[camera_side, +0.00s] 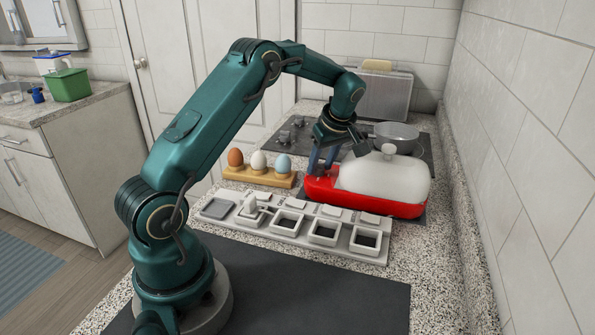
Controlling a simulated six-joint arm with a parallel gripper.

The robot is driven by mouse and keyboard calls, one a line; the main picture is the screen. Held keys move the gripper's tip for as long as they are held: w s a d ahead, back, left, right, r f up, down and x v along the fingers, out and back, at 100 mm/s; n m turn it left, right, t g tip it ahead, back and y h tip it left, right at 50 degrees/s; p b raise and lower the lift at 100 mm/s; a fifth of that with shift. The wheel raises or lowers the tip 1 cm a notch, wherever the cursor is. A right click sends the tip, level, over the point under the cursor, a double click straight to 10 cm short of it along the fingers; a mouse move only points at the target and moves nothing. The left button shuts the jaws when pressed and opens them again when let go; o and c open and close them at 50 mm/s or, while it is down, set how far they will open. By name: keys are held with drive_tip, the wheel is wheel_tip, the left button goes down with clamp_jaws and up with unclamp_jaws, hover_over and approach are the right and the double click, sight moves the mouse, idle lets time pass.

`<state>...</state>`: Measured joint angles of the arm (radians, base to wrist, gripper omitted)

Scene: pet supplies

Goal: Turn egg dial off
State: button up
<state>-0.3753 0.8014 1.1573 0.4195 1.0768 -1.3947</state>
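A red egg cooker (385,207) with a whitish domed lid (385,180) sits on the counter right of centre. My gripper (318,172) points down at the left end of the red base. Its blue-grey fingers are close together there, at or just above the base. I cannot tell whether they touch it or whether anything is between them. The egg dial is not clearly visible; the fingers may hide it, and its setting cannot be read.
A wooden holder (280,182) with brown, white and blue eggs stands left of the cooker. A pale tray (376,257) with several lidded square compartments lies in front. A pan (396,140) sits behind on the dark cooktop (425,150). A tiled wall bounds the right.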

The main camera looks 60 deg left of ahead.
sight(321, 164)
drive_tip(key=shift+v, duration=2.55)
drive_tip(key=shift+d+r+m, duration=0.1)
drive_tip(key=shift+r+m, duration=0.2)
drive_tip(key=s+d+r+m+t+h, duration=0.1)
drive_tip(key=s+d+r+m+t, duration=0.2)
drive_tip(key=s+d+r+m, duration=0.55)
drive_tip(key=s+d+f+m+t+h, duration=0.2)
drive_tip(key=s+d+f+m+h, duration=0.1)
drive_tip(key=s+d+m, duration=0.6)
drive_tip(key=shift+s+d+t+h, duration=0.3)
drive_tip(key=shift+s+d, duration=0.45)
drive_tip(key=shift+d, duration=0.45)
